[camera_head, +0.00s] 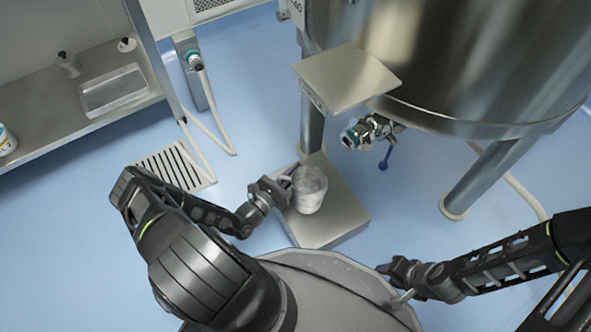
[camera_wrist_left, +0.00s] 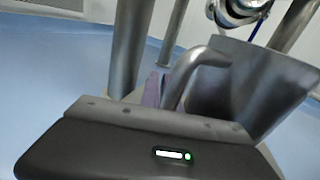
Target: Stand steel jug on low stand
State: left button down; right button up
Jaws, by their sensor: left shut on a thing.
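The steel jug (camera_head: 310,190) is upright over the low stand (camera_head: 335,215), a flat steel platform on the blue floor. I cannot tell whether its base touches the stand. My left gripper (camera_head: 288,180) is at the jug's left side, shut on its handle. In the left wrist view the jug (camera_wrist_left: 250,85) fills the right side, with its curved handle (camera_wrist_left: 195,70) running down behind my gripper body. The fingertips are mostly hidden there. My right gripper (camera_head: 388,270) is low at the right, apart from the jug; its jaw opening is too small to tell.
A large steel tank (camera_head: 460,70) on legs stands behind, with a valve (camera_head: 368,130) and a square steel plate (camera_head: 345,78) near the stand. A floor drain grate (camera_head: 175,167) lies to the left. A steel counter (camera_head: 75,100) is at far left. Blue floor is clear between them.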

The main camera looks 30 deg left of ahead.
pick_arm(q)
jog(key=shift+f, duration=0.1)
jog(key=c, duration=1.5)
grip_release()
jog(key=shift+s, duration=0.2)
jog(key=p+v, duration=0.2)
jog(key=v, duration=0.4)
jog(key=shift+a, duration=0.1)
jog(key=shift+s+a, duration=0.1)
jog(key=shift+s, duration=0.55)
